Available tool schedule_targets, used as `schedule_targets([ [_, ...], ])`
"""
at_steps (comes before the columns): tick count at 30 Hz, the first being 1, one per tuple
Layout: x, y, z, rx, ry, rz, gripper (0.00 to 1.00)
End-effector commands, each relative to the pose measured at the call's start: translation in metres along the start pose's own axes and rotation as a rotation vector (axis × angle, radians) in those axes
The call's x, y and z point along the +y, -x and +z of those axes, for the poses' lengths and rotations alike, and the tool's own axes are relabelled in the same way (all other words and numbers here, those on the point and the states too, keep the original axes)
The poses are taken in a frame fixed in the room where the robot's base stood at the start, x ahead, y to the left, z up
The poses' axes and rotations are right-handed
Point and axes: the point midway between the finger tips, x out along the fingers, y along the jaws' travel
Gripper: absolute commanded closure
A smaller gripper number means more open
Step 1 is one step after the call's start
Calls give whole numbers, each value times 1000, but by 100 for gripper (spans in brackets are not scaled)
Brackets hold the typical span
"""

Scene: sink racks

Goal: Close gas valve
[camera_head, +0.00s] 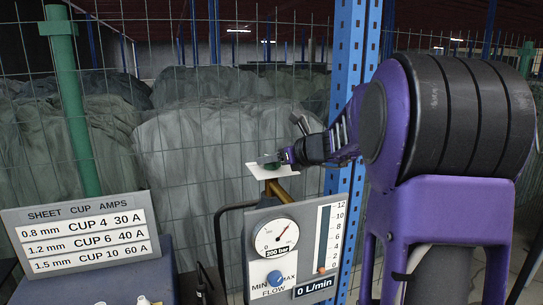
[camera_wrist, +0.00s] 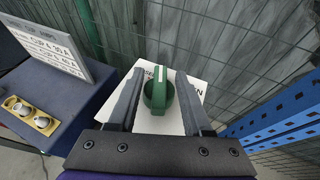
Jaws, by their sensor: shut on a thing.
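The green gas valve knob (camera_wrist: 158,97) has a white line along its ridge and sits in front of a white label card (camera_wrist: 196,92). In the wrist view the ridge and its line point nearly straight up the picture, and the fingers of my gripper (camera_wrist: 160,78) lie on either side of the knob. In the head view my gripper (camera_head: 284,156) reaches in from the right to the knob (camera_head: 268,160), above a brass pipe (camera_head: 279,190). The gripper is shut on the knob. The lettering on the card is mostly hidden by the knob and fingers.
Below the valve stands a grey panel with a pressure gauge (camera_head: 276,237), a blue flow knob (camera_head: 274,278) and a flow scale (camera_head: 324,240). A blue post (camera_head: 346,90) stands at right; wire mesh runs behind. A cup amps sign (camera_head: 82,236) stands at left.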

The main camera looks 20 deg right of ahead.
Motion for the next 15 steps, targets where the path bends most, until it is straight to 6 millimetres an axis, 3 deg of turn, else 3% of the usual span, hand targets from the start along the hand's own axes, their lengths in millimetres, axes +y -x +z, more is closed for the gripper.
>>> schedule_targets([
  [15,-1,-1,-1,1,139,337,100],
])
